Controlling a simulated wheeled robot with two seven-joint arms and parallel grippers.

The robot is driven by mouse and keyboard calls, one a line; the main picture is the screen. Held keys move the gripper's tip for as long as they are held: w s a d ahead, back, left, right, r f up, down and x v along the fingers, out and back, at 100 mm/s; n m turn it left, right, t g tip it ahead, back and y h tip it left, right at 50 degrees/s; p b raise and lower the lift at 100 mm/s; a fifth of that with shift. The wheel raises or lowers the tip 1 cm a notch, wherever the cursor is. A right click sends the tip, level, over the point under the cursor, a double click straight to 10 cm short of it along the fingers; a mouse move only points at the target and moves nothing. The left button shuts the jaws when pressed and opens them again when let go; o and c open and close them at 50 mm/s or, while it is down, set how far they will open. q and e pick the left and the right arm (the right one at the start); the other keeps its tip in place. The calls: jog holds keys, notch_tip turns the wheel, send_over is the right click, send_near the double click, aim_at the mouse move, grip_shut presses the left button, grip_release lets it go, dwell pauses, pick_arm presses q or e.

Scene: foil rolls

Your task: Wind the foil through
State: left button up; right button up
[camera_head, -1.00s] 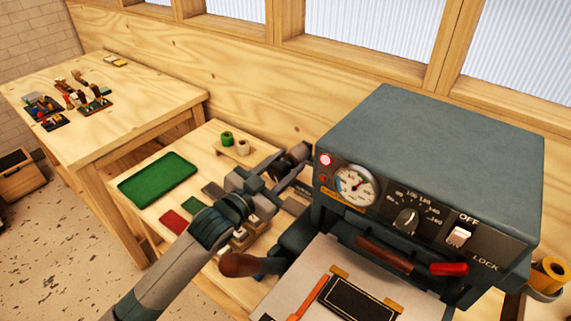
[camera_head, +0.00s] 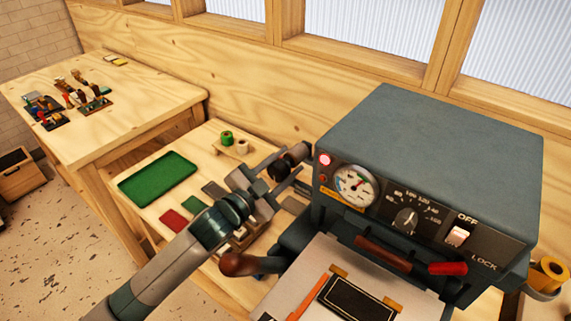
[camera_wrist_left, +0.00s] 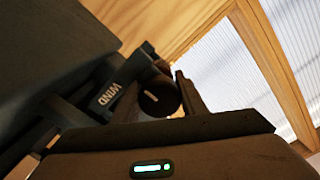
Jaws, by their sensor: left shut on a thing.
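The blue-grey foil machine (camera_head: 430,150) stands at the right, with a dark round winding knob (camera_head: 299,151) on its left side. My left gripper (camera_head: 287,168) reaches it from the lower left and is shut on the knob. In the left wrist view the knob (camera_wrist_left: 160,97) sits between the fingers, beside a label reading WIND (camera_wrist_left: 109,95). A gold foil roll (camera_head: 551,272) hangs at the machine's right side. The foil's path through the machine is hidden. My right gripper is not in view.
A green roll (camera_head: 227,138) and a cream roll (camera_head: 242,147) stand on a small wooden stand behind the gripper. A green tray (camera_head: 158,178) lies on the bench at left. The machine's front holds a gauge (camera_head: 355,185).

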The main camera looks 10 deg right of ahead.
pick_arm(q)
jog(key=o, duration=1.1)
jog(key=shift+c, duration=0.2)
jog(key=shift+f, duration=0.1)
jog(key=shift+s+f, duration=0.1)
jog(key=shift+f, duration=0.05)
